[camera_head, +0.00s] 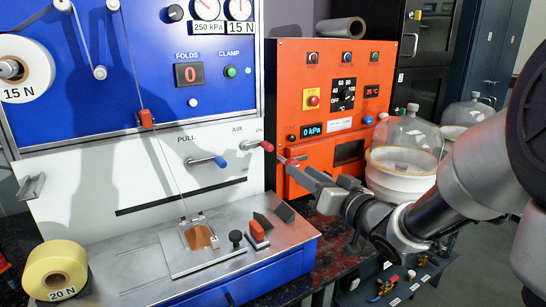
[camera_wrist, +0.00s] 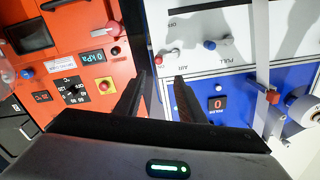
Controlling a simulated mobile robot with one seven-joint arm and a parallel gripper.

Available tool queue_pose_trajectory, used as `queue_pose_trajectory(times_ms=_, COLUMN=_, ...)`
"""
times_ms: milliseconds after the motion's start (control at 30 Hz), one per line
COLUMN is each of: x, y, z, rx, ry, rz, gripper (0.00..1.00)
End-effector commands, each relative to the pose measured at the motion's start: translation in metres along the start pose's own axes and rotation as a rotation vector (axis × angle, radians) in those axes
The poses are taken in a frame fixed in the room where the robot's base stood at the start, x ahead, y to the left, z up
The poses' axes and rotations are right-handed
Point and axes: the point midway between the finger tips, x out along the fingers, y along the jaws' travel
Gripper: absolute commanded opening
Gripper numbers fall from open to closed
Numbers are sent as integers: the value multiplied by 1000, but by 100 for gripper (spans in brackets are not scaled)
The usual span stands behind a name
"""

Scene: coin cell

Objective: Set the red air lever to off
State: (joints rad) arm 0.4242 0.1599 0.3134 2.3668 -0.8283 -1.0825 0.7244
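The red air lever (camera_head: 267,146) sticks out from the white panel below the AIR and ON labels in the head view. Its red knob (camera_wrist: 158,59) also shows in the upside-down wrist view, just beyond the gap between my fingertips. The OFF label (camera_wrist: 172,12) is at the top of the wrist view, away from the knob. My gripper (camera_wrist: 161,76) is open, with its two dark fingers apart and nothing between them. In the head view my gripper (camera_head: 286,163) is just right of and a little below the red knob; contact is not visible.
A blue-knobbed PULL lever (camera_head: 220,161) is left of the red lever. The orange control box (camera_head: 290,110) stands close behind and right of my gripper. A glass bell jar (camera_head: 408,133) stands further right. A metal bed with a red clamp block (camera_head: 257,232) lies below.

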Motion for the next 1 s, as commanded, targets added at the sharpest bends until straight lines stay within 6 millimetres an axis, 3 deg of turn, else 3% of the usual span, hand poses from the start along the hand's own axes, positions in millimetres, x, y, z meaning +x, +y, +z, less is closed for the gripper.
queue_pose_trajectory(times_ms=167, x=22, y=-1, z=1, rx=-1, ry=2, rz=-5, gripper=36)
queue_pose_trajectory(times_ms=700, x=137, y=-1, z=1, rx=-1, ry=2, rz=-3, gripper=36)
queue_pose_trajectory(times_ms=1000, x=169, y=0, z=-1, rx=-2, ry=1, rz=0, gripper=36)
